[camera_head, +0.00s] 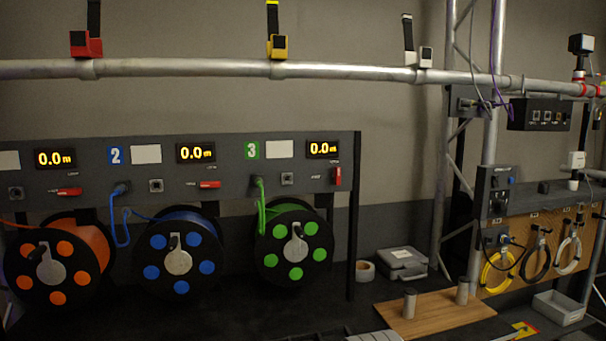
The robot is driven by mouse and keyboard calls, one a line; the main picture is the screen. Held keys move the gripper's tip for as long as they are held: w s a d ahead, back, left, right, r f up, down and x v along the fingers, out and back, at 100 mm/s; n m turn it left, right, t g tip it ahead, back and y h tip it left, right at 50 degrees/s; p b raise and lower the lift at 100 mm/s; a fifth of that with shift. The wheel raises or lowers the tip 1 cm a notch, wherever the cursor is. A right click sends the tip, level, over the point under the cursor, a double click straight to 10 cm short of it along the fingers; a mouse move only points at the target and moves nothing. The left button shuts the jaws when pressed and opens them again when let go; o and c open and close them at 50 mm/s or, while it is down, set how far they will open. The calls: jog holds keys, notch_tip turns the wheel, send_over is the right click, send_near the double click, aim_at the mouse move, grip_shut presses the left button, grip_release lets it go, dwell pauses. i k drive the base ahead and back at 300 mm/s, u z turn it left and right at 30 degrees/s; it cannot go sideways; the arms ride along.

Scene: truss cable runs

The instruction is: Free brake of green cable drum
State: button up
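Green cable (262,205) runs from the panel down to the drum. A red lever (337,177) at the right end of this section stands upright, under a display (323,149) reading 0.0 m. The lever's small label is too small to read. My gripper is not in view.
A black post (354,220) stands right of the green drum. A tape roll (365,271), grey case (402,263) and wooden board (440,312) lie further right.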

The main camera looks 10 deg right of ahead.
aim_at(336, 175)
jog(key=z, duration=0.05)
jog(key=i, duration=0.9)
jog(key=u, duration=0.05)
